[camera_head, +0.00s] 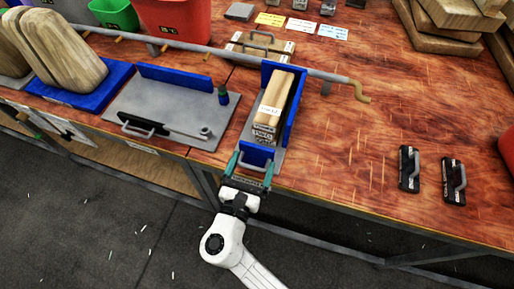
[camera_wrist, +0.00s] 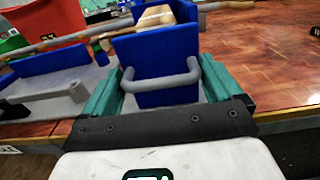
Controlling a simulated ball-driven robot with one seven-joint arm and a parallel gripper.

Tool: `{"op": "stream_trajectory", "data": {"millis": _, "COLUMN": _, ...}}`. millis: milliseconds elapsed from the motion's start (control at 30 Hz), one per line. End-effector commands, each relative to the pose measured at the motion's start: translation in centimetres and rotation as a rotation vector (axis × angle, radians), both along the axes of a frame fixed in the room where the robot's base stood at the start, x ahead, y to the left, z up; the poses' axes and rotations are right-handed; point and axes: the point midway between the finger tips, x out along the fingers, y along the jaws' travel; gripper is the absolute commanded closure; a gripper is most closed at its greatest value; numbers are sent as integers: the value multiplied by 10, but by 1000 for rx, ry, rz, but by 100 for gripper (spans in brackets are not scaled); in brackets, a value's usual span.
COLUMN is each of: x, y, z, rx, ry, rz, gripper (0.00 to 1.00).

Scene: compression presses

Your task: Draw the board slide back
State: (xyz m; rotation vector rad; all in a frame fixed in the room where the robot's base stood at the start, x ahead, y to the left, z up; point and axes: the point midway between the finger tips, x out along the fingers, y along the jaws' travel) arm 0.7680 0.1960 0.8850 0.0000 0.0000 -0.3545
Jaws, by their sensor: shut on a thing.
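The board slide is a grey plate (camera_head: 249,131) with a blue side wall (camera_head: 296,107) and a blue front wall (camera_head: 256,155), near the table's front edge. A pale wooden board (camera_head: 271,103) with a white label lies on it, above a stack of printed blocks (camera_head: 265,132). My gripper (camera_head: 252,168) is at the slide's front end, its teal fingers on either side of the grey handle. In the wrist view the handle (camera_wrist: 160,84) sits between the fingers, fixed to the blue front wall (camera_wrist: 168,55).
A long grey rod (camera_head: 230,57) with a brass hook crosses above the slide. A grey plate with a handle (camera_head: 160,112) lies to the left, beside a blue tray of boards (camera_head: 75,93). Two black handled blocks (camera_head: 409,169) lie to the right. The table between is clear.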

Motion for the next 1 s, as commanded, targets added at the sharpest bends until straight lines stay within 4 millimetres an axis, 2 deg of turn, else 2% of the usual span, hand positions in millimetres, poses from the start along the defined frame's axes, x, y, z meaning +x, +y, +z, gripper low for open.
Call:
{"op": "stream_trajectory", "data": {"millis": 333, "x": -7, "y": 3, "z": -1, "rx": -1, "ry": -1, "rz": 3, "gripper": 62}}
{"op": "stream_trajectory", "data": {"millis": 367, "x": -7, "y": 3, "z": -1, "rx": -1, "ry": -1, "rz": 3, "gripper": 6}}
{"op": "stream_trajectory", "data": {"millis": 400, "x": -7, "y": 3, "z": -1, "rx": -1, "ry": -1, "rz": 3, "gripper": 2}}
{"op": "stream_trajectory", "data": {"millis": 767, "x": -12, "y": 5, "z": -1, "rx": 0, "ry": 0, "rz": 3, "gripper": 0}}
{"op": "stream_trajectory", "data": {"millis": 1000, "x": -49, "y": 19, "z": -2, "rx": 0, "ry": -1, "rz": 6, "gripper": 0}}
